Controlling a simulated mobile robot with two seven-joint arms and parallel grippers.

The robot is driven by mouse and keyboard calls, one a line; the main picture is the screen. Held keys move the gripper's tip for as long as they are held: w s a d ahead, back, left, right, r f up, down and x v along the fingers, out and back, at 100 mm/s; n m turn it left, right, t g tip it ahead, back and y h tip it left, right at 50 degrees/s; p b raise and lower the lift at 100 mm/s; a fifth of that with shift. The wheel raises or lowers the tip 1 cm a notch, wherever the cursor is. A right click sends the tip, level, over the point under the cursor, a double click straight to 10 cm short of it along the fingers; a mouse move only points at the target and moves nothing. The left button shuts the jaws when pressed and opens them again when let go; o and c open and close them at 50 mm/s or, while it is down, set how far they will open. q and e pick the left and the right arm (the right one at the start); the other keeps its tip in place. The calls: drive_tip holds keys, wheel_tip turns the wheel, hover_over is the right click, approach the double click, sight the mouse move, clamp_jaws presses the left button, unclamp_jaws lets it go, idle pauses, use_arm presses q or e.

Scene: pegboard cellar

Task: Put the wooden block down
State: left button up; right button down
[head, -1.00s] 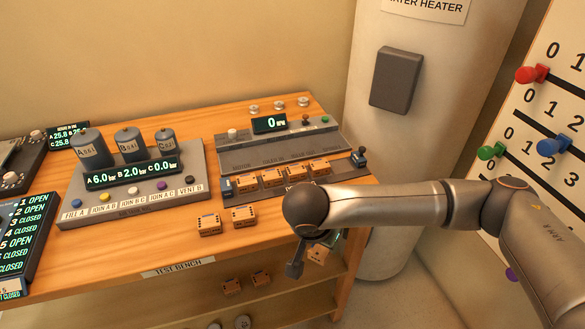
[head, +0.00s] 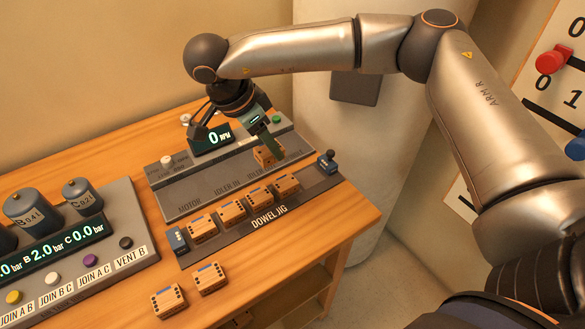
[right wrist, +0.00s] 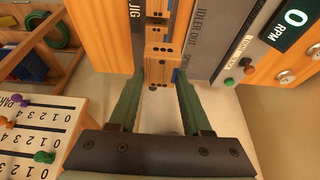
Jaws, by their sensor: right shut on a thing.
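My right gripper (head: 267,146) is shut on a wooden block (head: 270,157), pointing down over the test bench. In the head view the block appears in front of the grey panel with the IDLER labels, behind the row in the dowel jig (head: 269,223). In the right wrist view the block (right wrist: 157,73) sits between the green fingers, lined up with other blocks beyond it. Whether it touches anything below cannot be told. The jig holds several similar blocks (head: 232,212) in a row. My left gripper is not in view.
Two loose blocks (head: 168,300) lie on the wooden bench (head: 240,300) in front of the jig. Blue end pieces (head: 177,240) stand at the jig's ends. A tank panel (head: 120,235) is at the left. A speed display (head: 212,138) stands behind. Bare wood lies at the front right.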

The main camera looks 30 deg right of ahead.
drive_tip(key=d+f, duration=0.2)
drive_tip(key=d, duration=0.1)
drive_tip(key=d+f, duration=0.2)
drive_tip(key=d, duration=0.1)
drive_tip(key=d+f+p, duration=0.1)
drive_tip(key=d+f, duration=0.1)
drive_tip(key=f, duration=0.1)
drive_tip(key=shift+s+d, duration=0.1)
drive_tip(key=shift+d, duration=0.3)
drive_tip(key=x, duration=0.3)
drive_tip(key=shift+s+a+f+p, duration=0.1)
drive_tip(key=shift+f+p, duration=0.2)
drive_tip(key=shift+p, duration=0.1)
drive_tip(key=shift+f, duration=0.4)
drive_tip(key=shift+f, duration=0.15)
drive_tip(key=shift+c, duration=1.7)
unclamp_jaws()
